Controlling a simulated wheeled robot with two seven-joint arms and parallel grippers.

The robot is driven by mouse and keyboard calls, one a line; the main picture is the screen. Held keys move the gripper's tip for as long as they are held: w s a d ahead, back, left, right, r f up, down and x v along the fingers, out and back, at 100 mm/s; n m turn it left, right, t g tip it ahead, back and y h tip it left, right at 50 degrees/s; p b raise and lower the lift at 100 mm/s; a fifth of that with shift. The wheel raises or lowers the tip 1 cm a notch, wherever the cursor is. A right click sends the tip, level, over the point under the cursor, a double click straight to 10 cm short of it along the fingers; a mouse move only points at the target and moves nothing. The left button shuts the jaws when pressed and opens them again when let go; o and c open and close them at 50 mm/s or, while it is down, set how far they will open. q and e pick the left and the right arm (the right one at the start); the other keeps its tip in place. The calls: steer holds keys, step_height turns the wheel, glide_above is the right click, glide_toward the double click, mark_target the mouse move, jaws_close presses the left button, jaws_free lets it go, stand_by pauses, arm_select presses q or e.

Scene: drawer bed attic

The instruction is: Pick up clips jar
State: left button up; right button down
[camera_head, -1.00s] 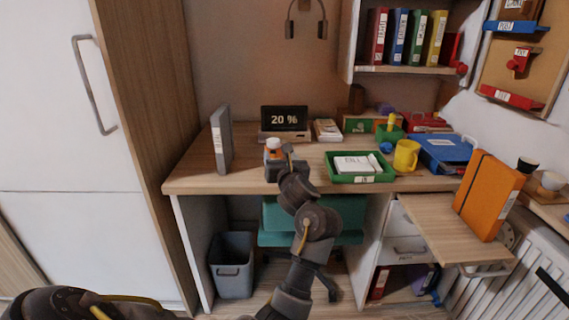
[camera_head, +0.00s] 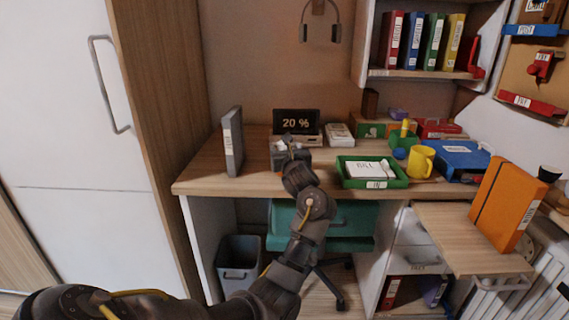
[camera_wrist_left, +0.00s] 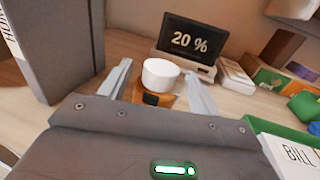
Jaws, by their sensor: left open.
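The clips jar (camera_wrist_left: 161,76) has a white round lid and an orange body with a dark patch. It stands upright on the desk and shows in the left wrist view between the two grey fingers of my left gripper (camera_wrist_left: 160,90). The fingers are open, one on each side of the jar, and I cannot tell whether either touches it. In the head view my left gripper (camera_head: 289,150) is over the desk (camera_head: 220,182) and hides most of the jar. My right gripper is not in view.
A grey binder (camera_head: 232,142) stands to the left of the jar. A display reading 20 % (camera_head: 295,122) is behind it. A green tray (camera_head: 385,182) with papers and a yellow mug (camera_head: 421,161) are to the right. An orange binder (camera_head: 508,203) stands on the pull-out shelf.

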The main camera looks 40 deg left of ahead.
arm_select(q)
steer(key=x, duration=0.3)
steer(key=shift+w+a+f, duration=0.1)
steer(key=shift+w+a, duration=0.1)
jaws_close()
